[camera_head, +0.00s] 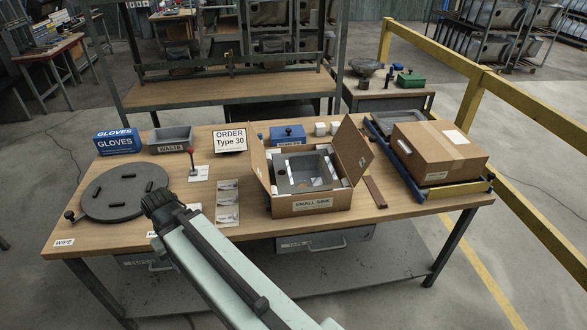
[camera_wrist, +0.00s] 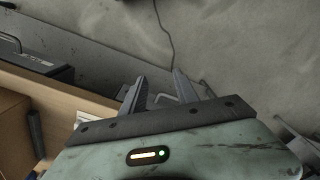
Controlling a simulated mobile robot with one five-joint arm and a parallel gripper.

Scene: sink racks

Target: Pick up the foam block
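No thing is marked as the foam block, so I cannot tell for certain which it is. Two small white blocks, the left one (camera_head: 320,129) and the right one (camera_head: 335,128), stand at the back of the workbench (camera_head: 120,230), behind an open carton (camera_head: 311,204) labelled SMALL SINK. Pale pieces also sit around the grey sink (camera_head: 308,172) inside this carton. My gripper (camera_wrist: 159,85) shows in the wrist view with two dark fingers apart and nothing between them. In the head view my arm reaches up to the bench's front left; its fingers are not clear there. No foam block is recognisable in the wrist view.
A round dark turntable (camera_head: 125,192) is at the left. A blue GLOVES box (camera_head: 118,141), a grey WASTE bin (camera_head: 171,140) and an ORDER sign (camera_head: 230,139) stand behind. A closed carton (camera_head: 438,155) is at the right. Yellow rails (camera_head: 500,90) border the right side.

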